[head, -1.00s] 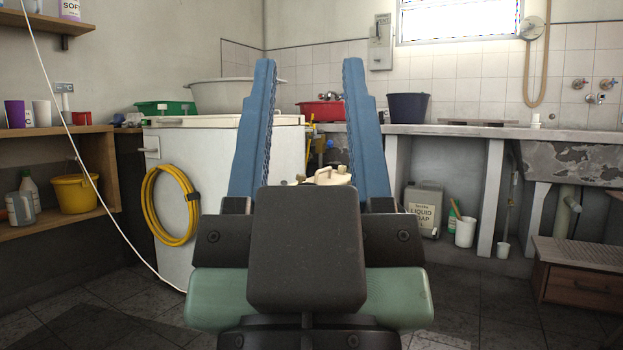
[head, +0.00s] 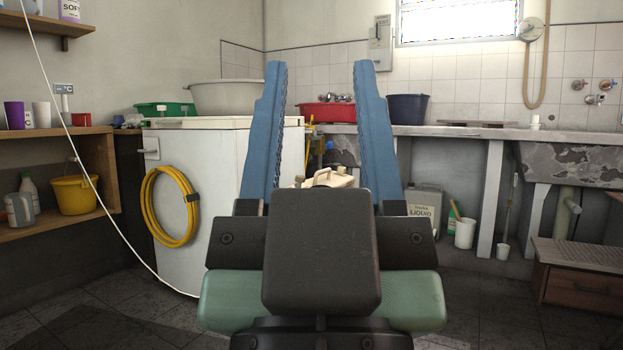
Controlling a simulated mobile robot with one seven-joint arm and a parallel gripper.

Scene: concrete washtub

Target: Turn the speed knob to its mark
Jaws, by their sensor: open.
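I cannot clearly make out a speed knob or its mark in the head view. A grey wall box (head: 380,43) with small dark lettering hangs on the back wall, left of the window; its details are too small to read. My gripper (head: 320,66) points away from me in the middle of the view. Its two blue fingers stand wide apart with nothing held between them. The gripper body hides part of a beige object (head: 328,178) behind it.
A white washing machine (head: 215,185) with a yellow hose (head: 170,207) stands left of my gripper. A counter (head: 465,131) with a blue tub (head: 408,108) and a red basin (head: 327,112) runs along the back wall. A white cord (head: 97,200) hangs at left.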

